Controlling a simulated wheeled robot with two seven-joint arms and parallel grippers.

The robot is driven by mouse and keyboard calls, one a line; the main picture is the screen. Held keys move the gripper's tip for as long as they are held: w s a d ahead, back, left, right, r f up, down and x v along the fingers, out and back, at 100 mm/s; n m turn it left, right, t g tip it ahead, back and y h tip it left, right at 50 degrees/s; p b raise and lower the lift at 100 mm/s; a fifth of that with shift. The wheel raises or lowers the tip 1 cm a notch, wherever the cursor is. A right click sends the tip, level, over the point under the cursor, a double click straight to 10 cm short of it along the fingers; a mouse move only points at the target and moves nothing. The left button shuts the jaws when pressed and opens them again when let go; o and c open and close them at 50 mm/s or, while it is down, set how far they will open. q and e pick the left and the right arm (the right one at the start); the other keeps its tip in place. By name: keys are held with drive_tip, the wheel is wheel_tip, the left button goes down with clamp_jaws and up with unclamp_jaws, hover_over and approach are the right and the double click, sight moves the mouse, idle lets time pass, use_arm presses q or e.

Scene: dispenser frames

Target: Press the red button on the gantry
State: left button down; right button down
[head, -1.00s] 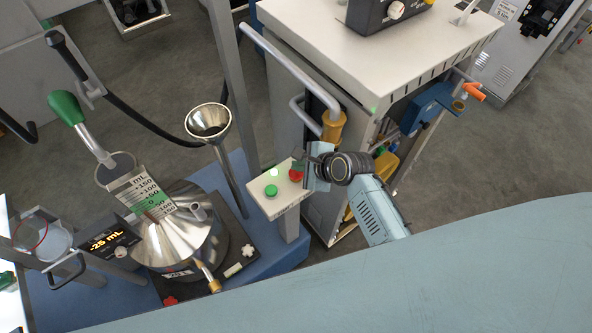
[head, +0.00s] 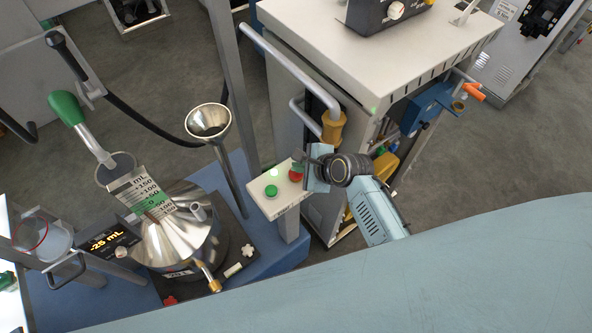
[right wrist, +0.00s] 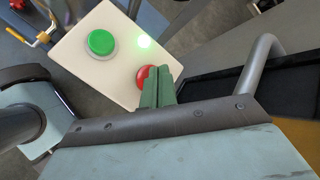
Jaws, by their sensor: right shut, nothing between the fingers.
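The white button panel (head: 280,205) on the gantry carries a green button (head: 271,191) and a red button (head: 295,175). A small green light glows on the panel near them. My right gripper (head: 301,165) is shut and empty, with its fingertips at the red button. In the right wrist view the green fingers (right wrist: 158,85) overlap the right part of the red button (right wrist: 143,77), and the green button (right wrist: 101,42) is clear of them. I cannot tell whether the tips touch the red button or whether it is pressed in. My left gripper is not in view.
A white-topped cart (head: 400,50) with tube handles stands right behind my right gripper. A metal funnel (head: 208,121) and a steel vessel (head: 180,245) with a green-handled lever (head: 66,107) stand to the left. A display (head: 107,240) reads -25 mL.

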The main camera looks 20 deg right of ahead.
sight(300, 174)
drive_tip(key=shift+f, duration=0.65)
idle(0.6)
drive_tip(key=shift+r, duration=0.1)
drive_tip(key=shift+r+p, duration=0.75)
drive_tip(key=shift+r, duration=0.1)
drive_tip(key=shift+r, duration=2.45)
